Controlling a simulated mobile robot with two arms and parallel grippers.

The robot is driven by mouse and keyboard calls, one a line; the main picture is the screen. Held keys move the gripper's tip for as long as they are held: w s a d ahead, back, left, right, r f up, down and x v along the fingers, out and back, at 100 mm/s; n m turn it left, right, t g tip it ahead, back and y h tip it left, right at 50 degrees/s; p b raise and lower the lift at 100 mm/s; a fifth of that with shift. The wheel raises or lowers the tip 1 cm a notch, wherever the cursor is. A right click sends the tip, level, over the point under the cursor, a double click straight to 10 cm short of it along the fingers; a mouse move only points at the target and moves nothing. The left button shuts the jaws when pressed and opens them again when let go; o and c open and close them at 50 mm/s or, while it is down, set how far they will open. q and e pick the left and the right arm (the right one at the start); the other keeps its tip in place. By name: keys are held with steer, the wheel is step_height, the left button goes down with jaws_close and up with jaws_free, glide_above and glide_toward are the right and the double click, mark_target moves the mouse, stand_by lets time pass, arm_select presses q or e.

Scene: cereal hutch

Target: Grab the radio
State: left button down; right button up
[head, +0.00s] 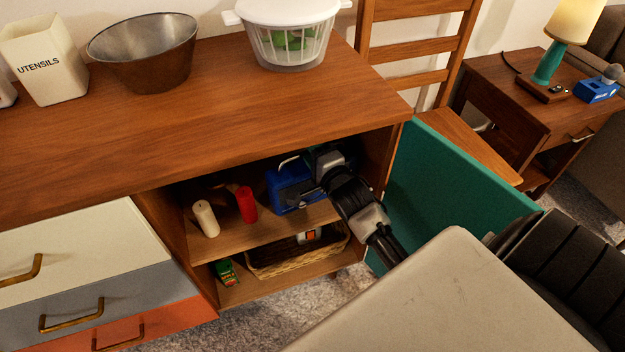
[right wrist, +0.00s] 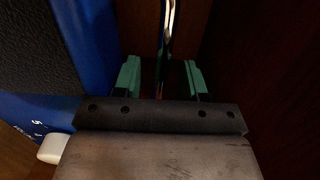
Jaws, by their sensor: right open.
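The blue radio (head: 287,192) stands on the upper shelf inside the open cabinet, toward its right side. Its thin metal handle (head: 289,160) shows at the top. My right gripper (head: 318,160) reaches into the cabinet at the radio's right end and hides part of it. In the right wrist view, the radio's blue and black body (right wrist: 75,50) fills the left side. My right gripper (right wrist: 163,76) is open there, with its green fingertips on either side of a shiny metal bar, seemingly the handle (right wrist: 167,35). Contact cannot be told. My left gripper is not in view.
A red candle (head: 246,204) and a cream candle (head: 205,218) stand left of the radio. Below are a wicker basket (head: 270,268) and a green box (head: 225,272). The cabinet top (head: 240,120) is close above; the open teal door (head: 440,190) is at right.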

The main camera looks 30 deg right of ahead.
jaws_close()
stand_by(1.4)
